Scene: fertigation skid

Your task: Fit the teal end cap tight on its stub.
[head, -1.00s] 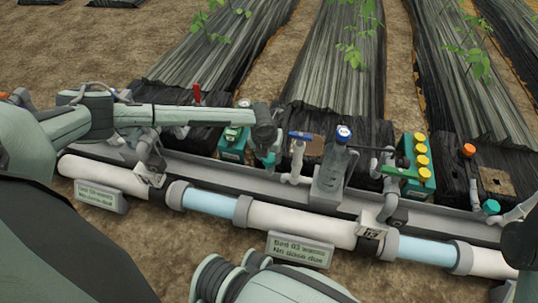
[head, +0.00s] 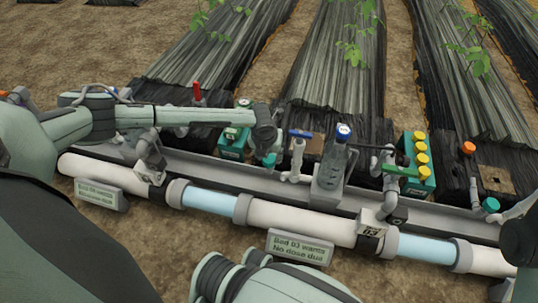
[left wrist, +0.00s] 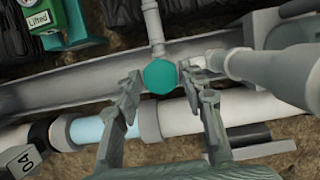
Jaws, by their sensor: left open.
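The teal end cap (head: 269,159) is beside my left gripper in the head view, partly hidden by it. In the left wrist view the teal cap (left wrist: 160,76) shows face-on, at the lower end of a thin pale pipe (left wrist: 152,22). My left gripper (head: 264,146) is open, and in the left wrist view its fingers (left wrist: 161,82) stand on either side of the cap with gaps visible. I cannot tell how far the cap sits on its stub. My right gripper is not in view.
A blue-handled valve (head: 300,134) and a grey post with a blue-topped cap (head: 343,131) stand right of my gripper. Another teal cap (head: 490,205) is far right. The thick white pipe (head: 315,222) runs in front.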

